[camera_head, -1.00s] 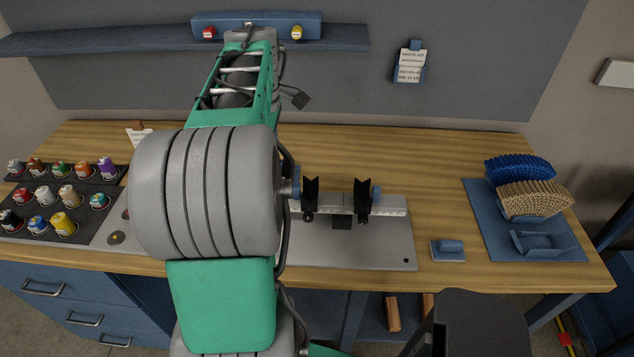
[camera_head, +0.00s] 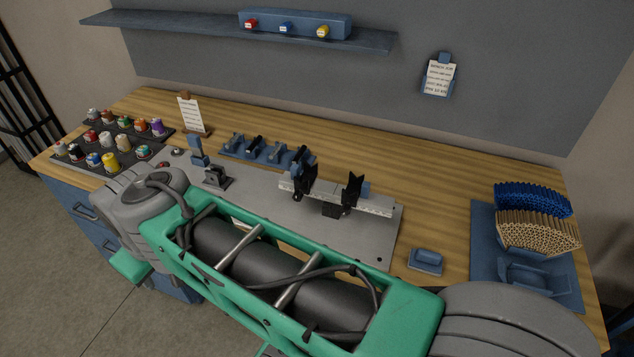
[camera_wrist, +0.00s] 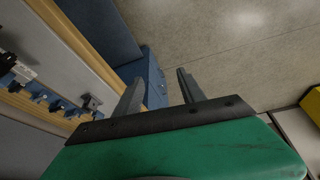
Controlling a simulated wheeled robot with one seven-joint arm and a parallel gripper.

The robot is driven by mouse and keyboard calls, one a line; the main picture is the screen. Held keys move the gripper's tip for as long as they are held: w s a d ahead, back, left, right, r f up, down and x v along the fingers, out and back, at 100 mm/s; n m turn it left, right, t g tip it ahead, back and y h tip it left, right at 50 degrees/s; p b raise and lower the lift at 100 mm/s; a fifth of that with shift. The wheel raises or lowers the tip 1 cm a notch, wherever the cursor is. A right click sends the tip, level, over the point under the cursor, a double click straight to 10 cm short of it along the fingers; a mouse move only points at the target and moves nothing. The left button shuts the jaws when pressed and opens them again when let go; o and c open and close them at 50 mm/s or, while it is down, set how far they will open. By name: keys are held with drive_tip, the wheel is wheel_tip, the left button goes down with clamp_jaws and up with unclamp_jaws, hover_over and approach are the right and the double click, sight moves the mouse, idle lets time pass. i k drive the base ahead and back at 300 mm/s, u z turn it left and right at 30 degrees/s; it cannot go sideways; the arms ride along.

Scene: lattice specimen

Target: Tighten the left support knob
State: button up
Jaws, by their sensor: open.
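In the head view, the left support (camera_head: 302,182) is a black V-shaped bracket on a pale ruled rail (camera_head: 333,202). A matching right support (camera_head: 350,191) stands further along the rail. Both are mounted above a grey base plate (camera_head: 372,237) on the wooden bench. A bit of blue shows behind each support; I cannot make out the left support knob clearly. My gripper (camera_wrist: 160,88) shows only in the wrist view, open and empty, with its two fingers apart over the floor and a blue drawer cabinet (camera_wrist: 152,70), away from the supports.
A blue rack with black tools (camera_head: 262,153) stands behind the plate. Several jars (camera_head: 110,140) sit at the left. A small blue block (camera_head: 426,261) and a blue tray with blue and tan bundles (camera_head: 482,270) are at the right. My arm crosses the bench front.

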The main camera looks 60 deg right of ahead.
sight(299, 195)
drive_tip(key=u, duration=1)
drive_tip(key=i, duration=0.75)
drive_tip(key=z, duration=2.8)
drive_tip(key=i, duration=0.4)
drive_tip(key=z, duration=1)
